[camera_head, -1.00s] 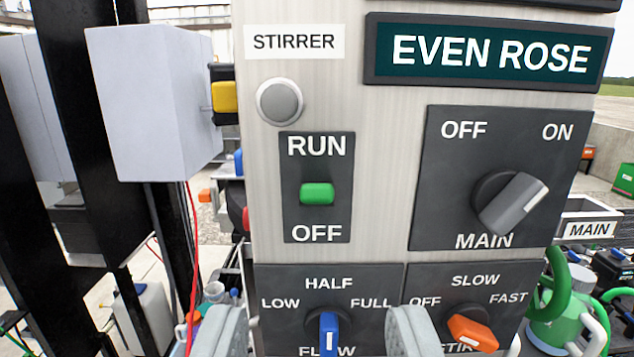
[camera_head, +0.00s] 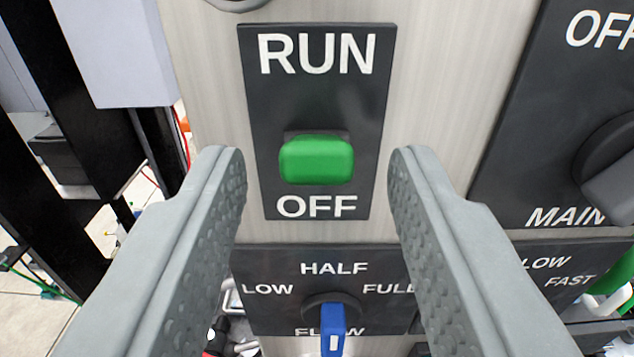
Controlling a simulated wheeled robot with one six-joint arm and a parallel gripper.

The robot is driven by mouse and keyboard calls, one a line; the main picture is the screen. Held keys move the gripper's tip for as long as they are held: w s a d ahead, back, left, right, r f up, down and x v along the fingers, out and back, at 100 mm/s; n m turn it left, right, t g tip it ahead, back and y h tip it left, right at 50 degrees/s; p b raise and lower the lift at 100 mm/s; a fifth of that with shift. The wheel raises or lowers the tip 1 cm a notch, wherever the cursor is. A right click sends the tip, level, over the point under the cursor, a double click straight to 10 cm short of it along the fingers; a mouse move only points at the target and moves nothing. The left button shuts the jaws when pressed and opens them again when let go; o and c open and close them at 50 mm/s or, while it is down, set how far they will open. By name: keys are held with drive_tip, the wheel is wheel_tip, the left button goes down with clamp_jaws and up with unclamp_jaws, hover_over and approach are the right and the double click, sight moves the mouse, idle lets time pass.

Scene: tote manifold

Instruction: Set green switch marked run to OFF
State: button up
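The green switch (camera_head: 316,159) sits on a dark plate (camera_head: 374,75) with RUN printed above it and OFF below it. The green cap is in the lower half of the plate, nearer to OFF, with a dark slot edge showing just above it. My gripper (camera_head: 318,165) is open and empty. Its two grey fingers stand to the left and right of the switch plate, with a gap between each finger and the green cap. I cannot tell how far the fingertips are from the panel.
A blue flow knob (camera_head: 333,328) sits below on a dark plate marked LOW, HALF, FULL. A grey main knob (camera_head: 611,185) is at the right. A pale box (camera_head: 118,50) and black posts stand at the left. Bare panel surrounds the switch plate.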

drive_tip(key=shift+c, duration=0.4)
clamp_jaws()
